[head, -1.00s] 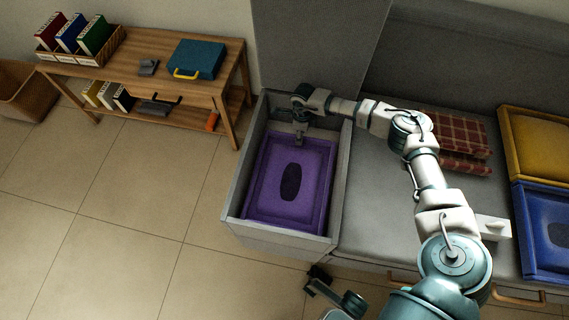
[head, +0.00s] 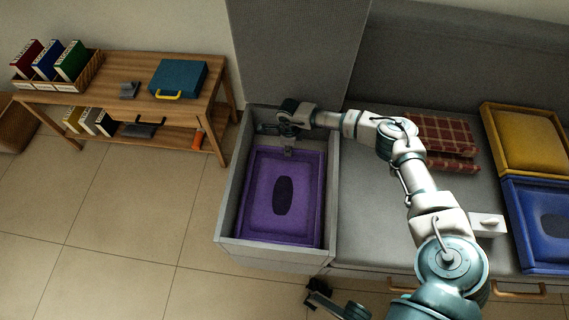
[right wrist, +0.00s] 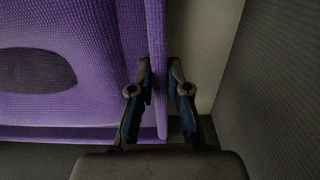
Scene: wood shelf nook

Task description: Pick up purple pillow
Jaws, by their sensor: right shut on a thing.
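The purple pillow (head: 284,222), with a dark oval at its middle, lies in the open grey box (head: 227,212) at the end of the bench. My right gripper (head: 288,152) reaches in from the right and is at the pillow's far edge. In the right wrist view, the gripper (right wrist: 160,75) is shut on the edge of the purple pillow (right wrist: 75,95), one finger on each side of its thin rim. My left gripper (head: 312,295) shows only in part at the bottom of the head view, dark and small, away from the pillow. Its jaws are unclear.
A grey upright panel (head: 295,55) stands behind the box. A plaid red cloth (head: 440,130), a yellow pillow (head: 525,140) and a blue pillow (head: 550,222) are on the bench to the right. A wooden shelf table (head: 130,88) stands left. Tiled floor (head: 110,200) between is clear.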

